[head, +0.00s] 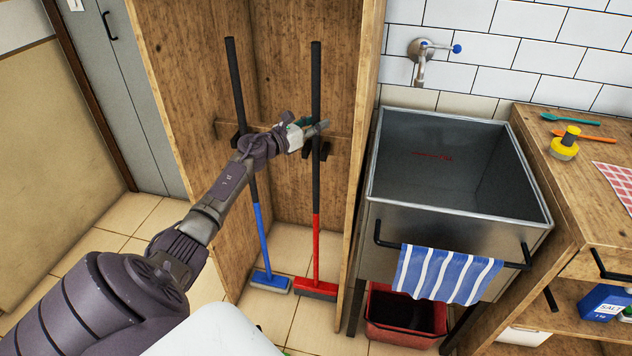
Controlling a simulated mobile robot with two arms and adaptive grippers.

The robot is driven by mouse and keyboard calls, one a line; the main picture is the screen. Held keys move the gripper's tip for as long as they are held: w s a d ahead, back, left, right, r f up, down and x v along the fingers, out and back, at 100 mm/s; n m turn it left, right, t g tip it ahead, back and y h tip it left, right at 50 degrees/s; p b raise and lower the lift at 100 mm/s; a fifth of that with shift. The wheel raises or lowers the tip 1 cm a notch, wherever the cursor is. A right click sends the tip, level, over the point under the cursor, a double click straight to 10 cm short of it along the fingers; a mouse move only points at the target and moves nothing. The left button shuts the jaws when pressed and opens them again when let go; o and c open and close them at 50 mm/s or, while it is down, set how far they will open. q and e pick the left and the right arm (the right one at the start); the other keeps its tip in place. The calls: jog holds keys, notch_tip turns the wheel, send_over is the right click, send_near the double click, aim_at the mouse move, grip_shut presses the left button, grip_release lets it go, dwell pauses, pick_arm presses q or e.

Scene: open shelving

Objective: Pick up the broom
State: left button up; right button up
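Two long-handled brooms stand upright in an open wooden cupboard. One broom (316,185) has a black upper handle, red lower shaft and red head on the floor. The other broom (258,225) has a black upper handle, blue lower shaft and blue-grey head. My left gripper (318,129) is at the black handle of the red broom, about mid-height, near the wall holder. Its fingers overlap the handle in the picture. Whether they are closed around it or only in front of it, I cannot tell. My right gripper is out of view.
A wooden rail with black holders (228,130) crosses the cupboard's back. The cupboard's right side panel (358,170) stands close to the red broom. Beyond it is a metal sink (457,224) with a striped towel (447,273) and a red bucket (402,330) underneath.

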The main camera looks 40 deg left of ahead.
pick_arm(q)
grip_shut()
jog(key=shift+r, duration=0.1)
